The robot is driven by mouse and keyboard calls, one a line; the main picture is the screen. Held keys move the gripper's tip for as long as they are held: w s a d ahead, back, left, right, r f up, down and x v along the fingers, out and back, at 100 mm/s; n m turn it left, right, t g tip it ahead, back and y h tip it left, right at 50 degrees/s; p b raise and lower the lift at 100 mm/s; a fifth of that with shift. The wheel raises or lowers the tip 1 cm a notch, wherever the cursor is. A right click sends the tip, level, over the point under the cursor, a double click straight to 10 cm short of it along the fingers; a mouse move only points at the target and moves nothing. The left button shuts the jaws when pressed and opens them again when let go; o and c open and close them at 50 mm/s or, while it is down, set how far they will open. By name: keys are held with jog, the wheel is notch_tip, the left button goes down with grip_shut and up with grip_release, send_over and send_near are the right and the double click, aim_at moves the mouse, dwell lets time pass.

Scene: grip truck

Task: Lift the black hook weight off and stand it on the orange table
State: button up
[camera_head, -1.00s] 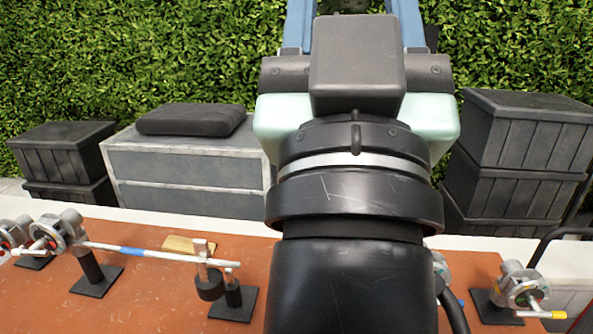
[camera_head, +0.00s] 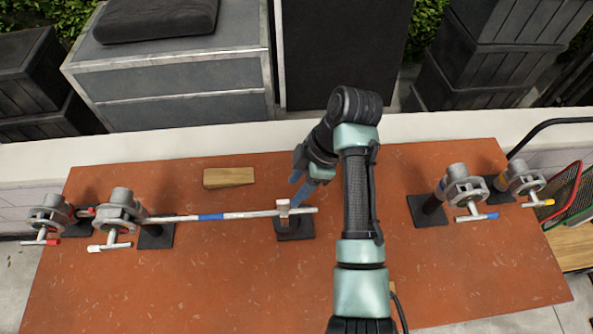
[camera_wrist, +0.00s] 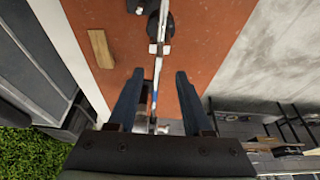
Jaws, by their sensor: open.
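The black hook weight (camera_head: 283,209) hangs by its pale hook over a thin metal bar (camera_head: 248,214) near the bar's right end. Its dark body is hard to tell from the black stand base below. In the wrist view the weight (camera_wrist: 154,29) shows beyond my fingertips, near the top edge. My gripper (camera_head: 297,190) is open and empty, just above and behind the weight in the head view. In the wrist view the fingers (camera_wrist: 160,74) lie on either side of the bar's line, apart from the weight. The orange table (camera_head: 240,285) is below.
A wooden block (camera_head: 229,178) lies behind the bar. Clamps on black stands hold the bar's left side (camera_head: 118,213); more clamps stand at the right (camera_head: 466,190). The table's front middle is clear. Grey and black crates stand behind the table.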

aim_at(282, 201)
jog(key=shift+b+x, duration=3)
jog(key=shift+x, duration=1.5)
jog(key=shift+w, duration=0.1)
grip_shut()
jog(key=shift+r, duration=0.2)
jog(key=shift+r+p, duration=1.1)
